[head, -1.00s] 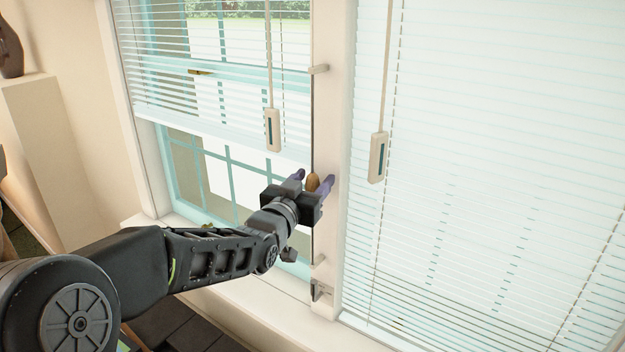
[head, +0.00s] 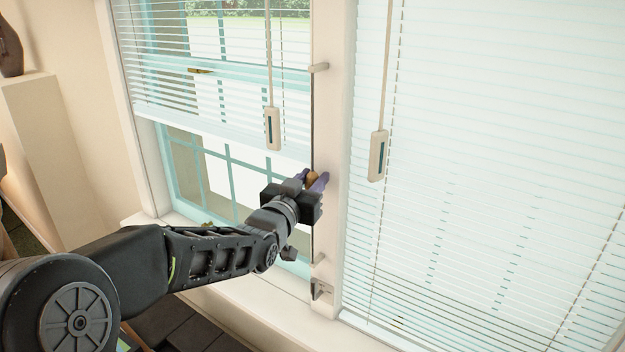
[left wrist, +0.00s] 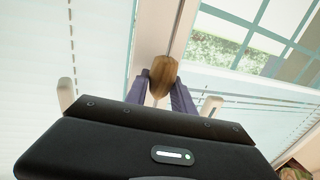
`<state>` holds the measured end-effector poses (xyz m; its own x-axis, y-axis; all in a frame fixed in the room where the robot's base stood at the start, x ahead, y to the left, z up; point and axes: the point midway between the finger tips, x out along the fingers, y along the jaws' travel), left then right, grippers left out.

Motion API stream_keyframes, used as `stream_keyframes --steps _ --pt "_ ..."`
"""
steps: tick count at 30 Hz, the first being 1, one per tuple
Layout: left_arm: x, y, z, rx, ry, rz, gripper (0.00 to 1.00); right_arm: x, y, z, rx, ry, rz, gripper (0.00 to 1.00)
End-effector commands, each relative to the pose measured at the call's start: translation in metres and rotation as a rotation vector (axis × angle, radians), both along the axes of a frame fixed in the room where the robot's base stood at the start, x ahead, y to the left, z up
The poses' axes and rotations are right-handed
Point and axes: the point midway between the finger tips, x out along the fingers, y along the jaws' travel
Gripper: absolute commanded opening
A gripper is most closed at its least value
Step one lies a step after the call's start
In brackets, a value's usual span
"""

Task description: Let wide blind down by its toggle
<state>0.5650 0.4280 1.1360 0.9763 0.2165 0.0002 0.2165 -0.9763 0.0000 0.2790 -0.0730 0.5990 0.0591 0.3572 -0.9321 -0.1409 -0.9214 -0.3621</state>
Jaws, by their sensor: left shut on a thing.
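A brown wooden toggle (head: 313,176) is at the post between two windows. My left gripper (head: 312,181) has its purple fingers on either side of the toggle and is shut on it. In the left wrist view the toggle (left wrist: 162,76) stands between the fingers (left wrist: 166,92), with a thin cord below it. The left blind (head: 215,121) hangs partway, with open window below its bottom edge. The right blind (head: 500,170) covers its window almost to the sill. My right gripper is not in view.
Two beige pendants, left (head: 273,129) and right (head: 378,156), hang on either side of the post (head: 333,130). Small pegs (head: 319,68) and a metal cleat (head: 321,289) are on the post. The sill (head: 255,295) runs below.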

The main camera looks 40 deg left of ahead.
Motion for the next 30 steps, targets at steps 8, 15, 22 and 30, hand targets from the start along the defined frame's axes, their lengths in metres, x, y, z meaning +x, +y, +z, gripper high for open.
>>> stream_keyframes --steps 8,15,22,30 --pt "0.0 0.0 0.0 0.0 0.0 0.0 0.0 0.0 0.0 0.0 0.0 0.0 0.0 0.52" --pt "0.0 0.0 0.0 0.0 0.001 0.0 0.0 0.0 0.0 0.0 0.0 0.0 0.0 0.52" --pt "0.0 0.0 0.0 0.0 0.001 0.0 0.0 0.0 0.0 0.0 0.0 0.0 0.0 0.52" --pt "0.0 0.0 0.018 0.002 -0.004 -0.001 0.0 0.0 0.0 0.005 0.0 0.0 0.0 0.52"
